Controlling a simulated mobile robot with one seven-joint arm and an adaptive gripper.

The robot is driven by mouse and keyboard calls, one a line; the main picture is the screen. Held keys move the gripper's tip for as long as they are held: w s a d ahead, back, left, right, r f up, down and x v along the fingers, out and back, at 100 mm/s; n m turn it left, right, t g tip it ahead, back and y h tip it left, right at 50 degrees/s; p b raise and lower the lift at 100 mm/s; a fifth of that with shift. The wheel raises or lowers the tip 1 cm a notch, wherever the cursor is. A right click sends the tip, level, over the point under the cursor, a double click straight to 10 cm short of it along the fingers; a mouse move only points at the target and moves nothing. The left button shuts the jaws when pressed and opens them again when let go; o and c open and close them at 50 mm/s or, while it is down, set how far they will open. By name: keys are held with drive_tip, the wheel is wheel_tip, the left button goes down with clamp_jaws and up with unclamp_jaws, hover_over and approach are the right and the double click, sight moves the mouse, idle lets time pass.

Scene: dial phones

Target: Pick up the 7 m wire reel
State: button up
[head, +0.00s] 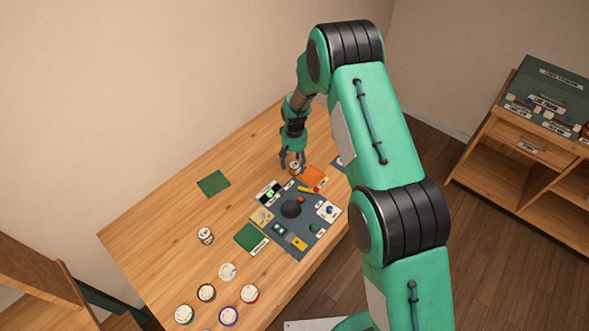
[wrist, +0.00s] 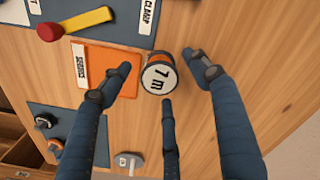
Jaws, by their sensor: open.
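The 7 m wire reel (wrist: 160,76) stands on the wooden table, its white round top printed "7 m" facing the wrist camera. It shows small below my gripper in the head view (head: 294,168). My gripper (wrist: 165,82) is open, with its dark blue fingers spread around the reel, one to the left, one to the right and one below it in the wrist view. I see no clear contact between fingers and reel. The reel is beside the edge of an orange square pad (wrist: 124,84).
A dark mat (head: 305,237) with several small parts lies near the table's front edge. A red-and-yellow tool (wrist: 75,23) lies on a mat beside the orange pad. Another reel (head: 205,236) and several round-topped items (head: 228,271) stand to the left. A green square (head: 213,183) lies at the back.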

drive_tip(key=shift+f, duration=1.1)
drive_tip(key=c, duration=1.3)
